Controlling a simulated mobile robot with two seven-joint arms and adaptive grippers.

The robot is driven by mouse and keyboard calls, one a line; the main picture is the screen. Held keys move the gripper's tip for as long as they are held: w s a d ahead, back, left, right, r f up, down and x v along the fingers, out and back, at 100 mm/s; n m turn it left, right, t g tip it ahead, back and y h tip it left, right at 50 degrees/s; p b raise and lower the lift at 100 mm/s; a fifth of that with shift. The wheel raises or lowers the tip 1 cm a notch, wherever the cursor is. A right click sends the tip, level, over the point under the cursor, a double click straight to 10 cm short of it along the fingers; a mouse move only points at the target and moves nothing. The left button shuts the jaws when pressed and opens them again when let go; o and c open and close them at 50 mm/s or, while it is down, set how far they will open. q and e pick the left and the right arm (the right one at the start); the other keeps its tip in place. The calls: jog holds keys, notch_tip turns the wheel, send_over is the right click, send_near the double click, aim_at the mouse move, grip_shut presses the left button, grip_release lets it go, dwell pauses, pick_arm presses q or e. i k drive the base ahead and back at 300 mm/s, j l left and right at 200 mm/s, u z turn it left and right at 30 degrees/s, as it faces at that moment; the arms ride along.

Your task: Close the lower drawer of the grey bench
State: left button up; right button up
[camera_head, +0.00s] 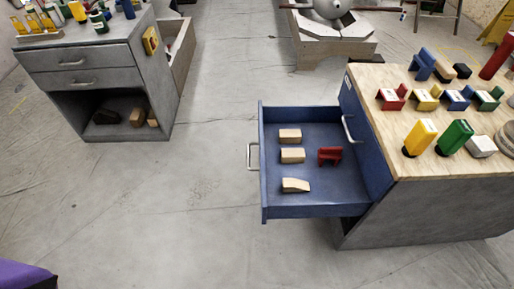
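A bench with grey sides (420,212) and a pale wooden top stands at the right. Its front has blue drawers. The lower blue drawer (335,192) is pulled far out to the left, with its metal handle (250,158) at its left end. Inside lie three pale wooden blocks (292,156) and a dark red piece (330,156). Another metal handle (349,128) is on the blue front above, where the upper drawer looks shut. Neither of my grippers is in view.
An all-grey bench (95,57) stands at the upper left; its two drawers look shut above an open shelf. Coloured items (422,137) stand on the wooden top. A wooden stand (335,45) is at the back. The floor left of the open drawer is clear.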

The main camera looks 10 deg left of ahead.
aim_at(342, 191)
jog(key=k+j, duration=0.15)
jog(key=j, duration=0.2)
jog(key=k+j, duration=0.1)
jog(key=j, duration=0.25)
jog(key=i+j+z, duration=0.15)
jog(key=j+z, duration=0.2)
jog(key=i+j+z, duration=0.1)
jog(key=j+z, duration=0.25)
jog(key=l, duration=0.1)
